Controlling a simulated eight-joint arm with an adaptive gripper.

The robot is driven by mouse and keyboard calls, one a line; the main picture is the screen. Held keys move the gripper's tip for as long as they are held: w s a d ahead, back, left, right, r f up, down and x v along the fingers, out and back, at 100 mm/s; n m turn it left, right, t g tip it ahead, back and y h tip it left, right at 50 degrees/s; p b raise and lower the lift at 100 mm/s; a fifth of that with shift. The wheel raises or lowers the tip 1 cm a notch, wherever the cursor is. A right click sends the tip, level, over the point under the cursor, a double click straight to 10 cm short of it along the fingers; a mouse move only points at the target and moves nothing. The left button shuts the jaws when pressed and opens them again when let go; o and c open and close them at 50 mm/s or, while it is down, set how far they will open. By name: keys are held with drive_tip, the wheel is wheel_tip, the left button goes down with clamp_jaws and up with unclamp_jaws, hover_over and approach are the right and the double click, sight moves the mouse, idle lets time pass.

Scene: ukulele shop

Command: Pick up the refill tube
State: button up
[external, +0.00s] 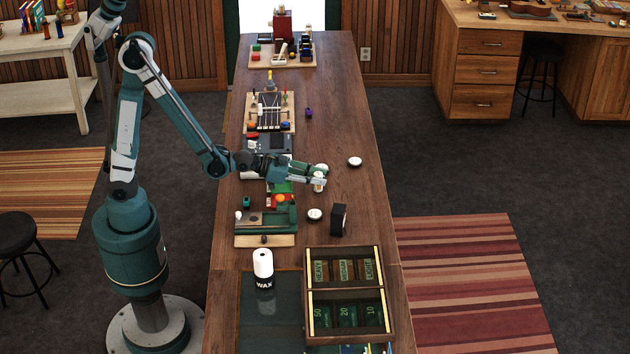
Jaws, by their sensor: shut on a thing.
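My gripper (320,180) reaches right over the middle of the long wooden bench. It is shut on a small, pale, upright cylinder (319,185) with a tan band, which appears to be the refill tube. The fingers hide part of it, and I cannot tell whether its bottom touches the bench. A larger white cylinder marked WAX (263,264) stands upright on a dark mat nearer the camera, apart from my gripper.
White round lids or tins (355,161) lie around my gripper, and a black block (338,220) stands just nearer the camera. A divided wooden tray (392,295) with green-labelled compartments sits at the near right. The bench's right strip is mostly clear.

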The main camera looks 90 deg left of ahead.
drive_tip(key=shift+r+p, duration=1.35)
drive_tip(key=shift+r, duration=3.5)
